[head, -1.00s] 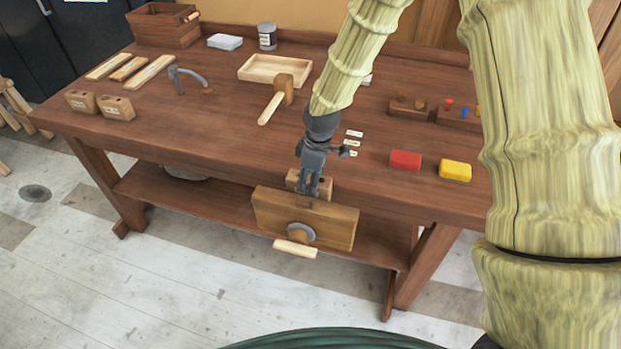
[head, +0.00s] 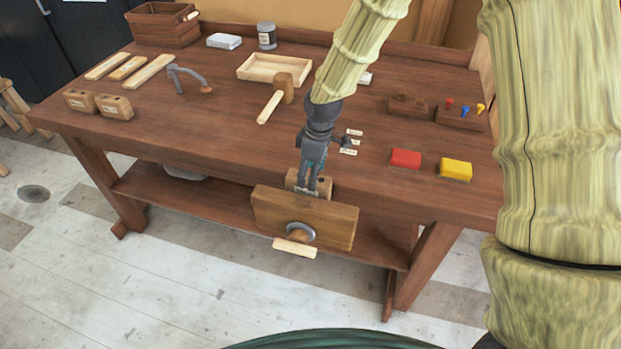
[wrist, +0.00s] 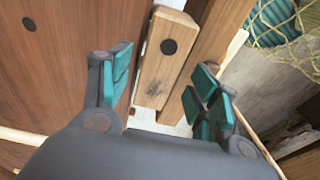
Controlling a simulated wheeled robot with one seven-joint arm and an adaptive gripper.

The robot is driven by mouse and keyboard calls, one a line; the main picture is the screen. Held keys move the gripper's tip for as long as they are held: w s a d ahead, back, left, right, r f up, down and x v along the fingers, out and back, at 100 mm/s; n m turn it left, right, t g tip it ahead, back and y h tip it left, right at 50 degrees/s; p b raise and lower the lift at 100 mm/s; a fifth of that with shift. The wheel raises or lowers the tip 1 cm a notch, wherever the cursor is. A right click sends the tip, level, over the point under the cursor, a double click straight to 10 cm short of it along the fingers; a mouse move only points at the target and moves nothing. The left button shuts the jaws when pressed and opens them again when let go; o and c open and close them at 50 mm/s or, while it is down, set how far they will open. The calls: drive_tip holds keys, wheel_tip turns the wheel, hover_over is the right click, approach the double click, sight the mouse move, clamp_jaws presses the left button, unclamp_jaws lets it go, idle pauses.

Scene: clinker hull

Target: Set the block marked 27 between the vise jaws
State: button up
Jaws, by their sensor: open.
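A pale wooden block (head: 326,185) with a dark round spot on top stands in the gap between the vise's wooden front jaw (head: 270,213) and the bench edge. Its number cannot be read here. In the wrist view the block (wrist: 163,55) lies between the fingers of my gripper (wrist: 160,92), with the front jaw (wrist: 212,50) on its right and the bench on its left. My gripper (head: 311,190) is open, its fingers apart on both sides of the block's near end. The fingers partly hide the block in the head view.
Two similar labelled blocks, one (head: 80,101) beside another (head: 115,107), stand at the bench's left. A mallet (head: 285,88), tray (head: 274,68), red block (head: 405,158) and yellow block (head: 456,169) lie on the bench (head: 220,130). The vise handle (head: 294,247) projects in front.

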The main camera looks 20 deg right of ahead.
wheel_tip(320, 180, up, 9)
drive_tip(key=b, duration=0.2)
drive_tip(key=shift+s+d+r, duration=0.15)
drive_tip(key=shift+s+d, duration=0.15)
drive_tip(key=shift+d, duration=0.15)
idle(1.2)
